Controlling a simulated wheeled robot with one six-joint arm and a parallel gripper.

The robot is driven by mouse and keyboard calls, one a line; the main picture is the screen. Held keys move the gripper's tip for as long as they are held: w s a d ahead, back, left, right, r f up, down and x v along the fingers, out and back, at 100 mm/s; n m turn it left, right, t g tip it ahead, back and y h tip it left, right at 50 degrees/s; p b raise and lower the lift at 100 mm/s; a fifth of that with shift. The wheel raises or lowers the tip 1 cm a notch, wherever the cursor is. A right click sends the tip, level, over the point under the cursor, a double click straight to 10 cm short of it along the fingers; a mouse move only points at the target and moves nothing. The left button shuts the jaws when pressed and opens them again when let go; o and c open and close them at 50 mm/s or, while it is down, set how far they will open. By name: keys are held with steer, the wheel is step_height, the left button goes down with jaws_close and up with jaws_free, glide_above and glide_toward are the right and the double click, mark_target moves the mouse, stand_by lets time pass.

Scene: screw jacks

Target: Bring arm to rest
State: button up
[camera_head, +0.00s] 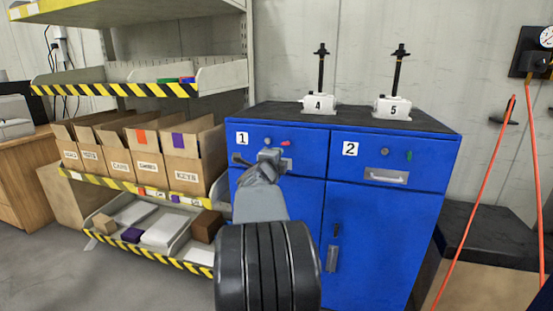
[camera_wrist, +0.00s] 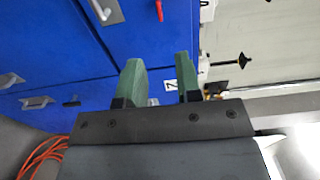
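My gripper (camera_head: 256,160) is at the end of my arm, raised in front of the drawer marked 1 (camera_head: 262,137) of the blue cabinet (camera_head: 385,225). In the wrist view my gripper (camera_wrist: 158,75) shows two green fingers standing apart, with nothing held between them. The cabinet front, the drawer label and a handle show behind and between the fingers. The gap between fingers and cabinet cannot be told. In the head view my arm hides part of the left door.
Screw jacks marked 4 (camera_head: 318,104) and 5 (camera_head: 393,107) stand upright on the cabinet's dark top. At left is a shelf rack with cardboard boxes (camera_head: 185,165). At right are a dark-topped box (camera_head: 482,235) and an orange hose (camera_head: 480,195). Grey floor shows at lower left.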

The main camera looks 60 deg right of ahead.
stand_by(0.4)
steer(key=w+a+r+n+t+y+p, duration=0.3)
steer(key=w+a+n+y+p, duration=0.15)
steer(key=a, duration=0.35)
steer(key=w+a+r+n+t+y+p, duration=0.3)
steer(key=w+a+n+p, duration=0.25)
steer(key=a, duration=0.25)
steer(key=a+r+n+y+p, duration=0.2)
steer(key=a+n+y+p, duration=0.4)
steer(key=a+n, duration=0.5)
steer(key=s+a+n+g+y+p, duration=0.3)
steer(key=s+a+n+g+p, duration=0.5)
steer(key=s+a, duration=0.8)
steer(key=a+n+p, duration=0.2)
steer(key=n+p, duration=0.1)
steer(key=p, duration=0.1)
steer(key=shift+s+a+n+y, duration=0.35)
steer(key=shift+s+a+n, duration=0.05)
